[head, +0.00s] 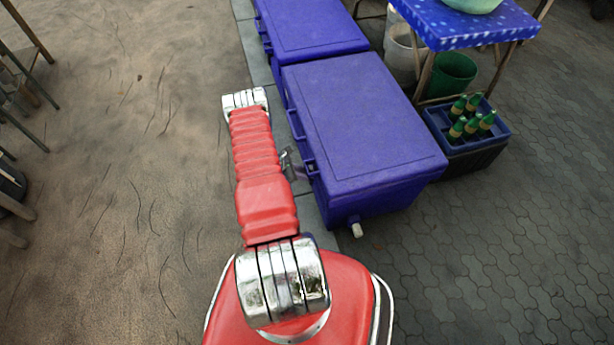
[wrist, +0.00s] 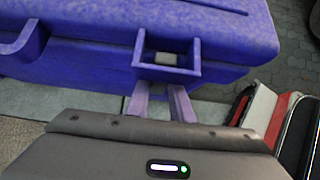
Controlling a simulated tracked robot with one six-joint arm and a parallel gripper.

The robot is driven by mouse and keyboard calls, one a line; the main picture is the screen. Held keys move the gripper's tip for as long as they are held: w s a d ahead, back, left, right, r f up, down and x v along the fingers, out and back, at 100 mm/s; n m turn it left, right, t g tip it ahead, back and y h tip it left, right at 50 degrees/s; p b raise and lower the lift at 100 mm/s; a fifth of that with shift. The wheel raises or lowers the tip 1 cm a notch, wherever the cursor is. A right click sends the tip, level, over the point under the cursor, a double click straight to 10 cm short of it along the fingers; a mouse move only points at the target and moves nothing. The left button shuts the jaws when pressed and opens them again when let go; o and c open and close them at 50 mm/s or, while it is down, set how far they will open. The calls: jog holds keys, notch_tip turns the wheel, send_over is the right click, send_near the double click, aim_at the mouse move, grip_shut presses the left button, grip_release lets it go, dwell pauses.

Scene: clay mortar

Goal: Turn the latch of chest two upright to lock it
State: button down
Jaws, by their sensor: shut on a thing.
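A blue chest (head: 365,130) with its lid down stands right of my arm; no number shows on it. In the wrist view, the chest (wrist: 90,60) fills the upper part. A boxy blue latch housing (wrist: 197,58) juts from its front, with a small pale piece (wrist: 166,58) inside. My gripper (wrist: 160,98) reaches to the housing from below, its two fingers on either side and their tips hidden behind it. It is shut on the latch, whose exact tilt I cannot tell. In the head view my gripper (head: 290,166) is small beside the chest's left side.
A second blue chest (head: 312,28) stands behind the first. At the right are a crate of green bottles (head: 465,140), a green bucket (head: 450,75) and a table with a blue patterned cloth (head: 465,25). The ground (head: 110,170) at the left is mostly open.

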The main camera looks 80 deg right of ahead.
jog(key=c, duration=1.8)
grip_release()
jog(key=shift+s+a+f, duration=0.1)
jog(key=shift+s+a, duration=0.05)
jog(key=shift+a, duration=0.1)
jog(key=shift+o, duration=1.2)
jog(key=shift+d, duration=0.15)
jog(key=v, duration=1.4)
